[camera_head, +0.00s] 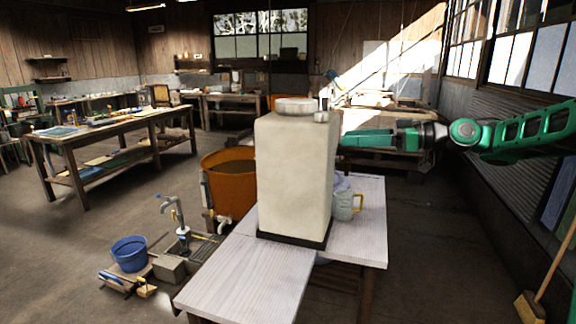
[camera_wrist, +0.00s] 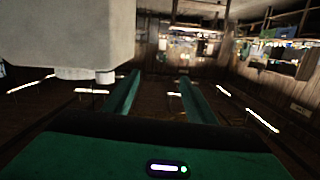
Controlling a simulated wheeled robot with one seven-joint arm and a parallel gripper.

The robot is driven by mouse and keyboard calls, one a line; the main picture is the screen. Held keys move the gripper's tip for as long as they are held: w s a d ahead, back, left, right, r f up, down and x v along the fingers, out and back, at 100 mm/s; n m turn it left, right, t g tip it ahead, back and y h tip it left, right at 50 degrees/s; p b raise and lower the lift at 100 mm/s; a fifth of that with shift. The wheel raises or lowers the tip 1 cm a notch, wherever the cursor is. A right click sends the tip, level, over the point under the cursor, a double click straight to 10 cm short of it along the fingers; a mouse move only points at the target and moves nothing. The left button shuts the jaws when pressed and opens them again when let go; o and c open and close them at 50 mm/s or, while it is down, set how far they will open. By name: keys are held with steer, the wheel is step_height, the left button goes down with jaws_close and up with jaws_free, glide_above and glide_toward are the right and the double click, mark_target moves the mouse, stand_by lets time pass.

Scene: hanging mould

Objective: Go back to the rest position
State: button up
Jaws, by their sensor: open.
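A tall pale block-shaped mould (camera_head: 293,175) stands upright on a dark base on the white plank table (camera_head: 250,280). It has a round cap (camera_head: 295,105) on top. My gripper (camera_head: 345,138) is level with its upper part, at its right side in the head view. Whether the fingertips touch the mould cannot be told there. In the wrist view the two green fingers of my gripper (camera_wrist: 160,76) are apart with nothing between them. A pale block (camera_wrist: 70,35), apparently the mould, fills the upper left of that view, which looks upside down.
A pale mug (camera_head: 346,204) stands right of the mould. An orange tub (camera_head: 230,185), a tap (camera_head: 175,215) and a blue bucket (camera_head: 130,254) are left of the table. A broom (camera_head: 545,290) leans at the right wall. A long workbench (camera_head: 110,135) stands at left.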

steer(key=s+d+f+m+h, duration=0.1)
steer(key=s+f+m+h, duration=0.15)
steer(key=f, duration=0.25)
steer(key=s+d+f+m+h, duration=0.1)
steer(key=f+m+h, duration=0.1)
steer(key=f+h, duration=0.25)
steer(key=s+d+f+m+h, duration=0.4)
steer(key=s+d+f, duration=0.2)
steer(key=s+d, duration=0.2)
steer(key=s+d+f+m+g+h, duration=0.1)
steer(key=s+d+m, duration=0.3)
steer(key=s, duration=0.7)
steer(key=s+d+f+m+g+h, duration=0.2)
steer(key=s+d+f+m, duration=0.1)
steer(key=s, duration=0.8)
steer(key=s+d+f+m+g+h, duration=0.1)
steer(key=s+d+f+m+g, duration=0.1)
steer(key=s+d, duration=0.4)
steer(key=s+f+m, duration=0.1)
steer(key=s+m, duration=0.1)
steer(key=s, duration=0.2)
steer(key=shift+s+f+m+h, duration=0.3)
steer(key=shift+s+m, duration=0.05)
steer(key=shift+s, duration=0.05)
steer(key=shift+w+f, duration=0.25)
steer(key=shift+w, duration=0.4)
